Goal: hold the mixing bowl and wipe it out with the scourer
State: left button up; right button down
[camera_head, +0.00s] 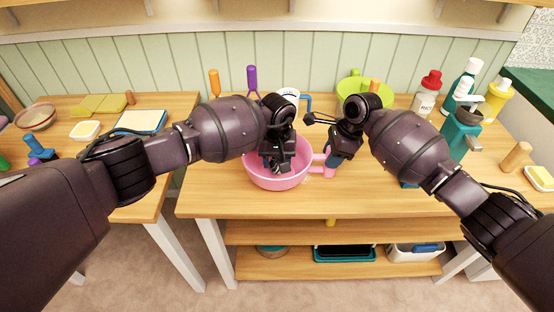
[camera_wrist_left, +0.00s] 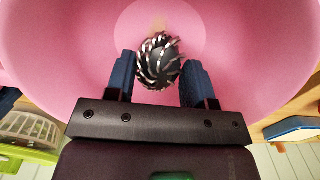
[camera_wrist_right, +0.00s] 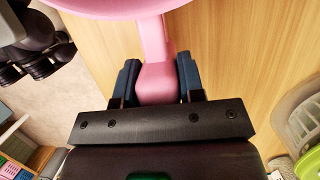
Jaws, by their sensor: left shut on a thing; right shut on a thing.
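The pink mixing bowl (camera_head: 262,180) stands on the wooden table, with its handle (camera_wrist_right: 157,85) pointing right. My right gripper (camera_head: 331,160) is shut on that handle, which sits between its fingers in the right wrist view. My left gripper (camera_head: 277,165) reaches down inside the bowl. It is shut on the scourer (camera_wrist_left: 158,62), a dark ball with pale strands, held over the bowl's inner floor (camera_wrist_left: 180,25). I cannot tell whether the scourer touches the bowl. In the head view my left gripper mostly hides the scourer.
A green colander (camera_head: 352,88) and a white container (camera_head: 289,94) stand behind the bowl. Several bottles, including a red-capped one (camera_head: 427,92), stand at the back right. A side table at left holds a blue-edged tray (camera_head: 141,121).

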pick_arm(q)
jog(key=shift+f, duration=0.75)
dwell(0.9)
jog(key=shift+s, duration=0.2)
jog(key=shift+s, duration=0.25)
jog(key=shift+w, duration=0.15)
jog(key=shift+w+f, duration=0.1)
jog(key=shift+w, duration=0.55)
jog(key=shift+s, duration=0.1)
jog(key=shift+s, duration=0.7)
jog(key=shift+w, duration=0.15)
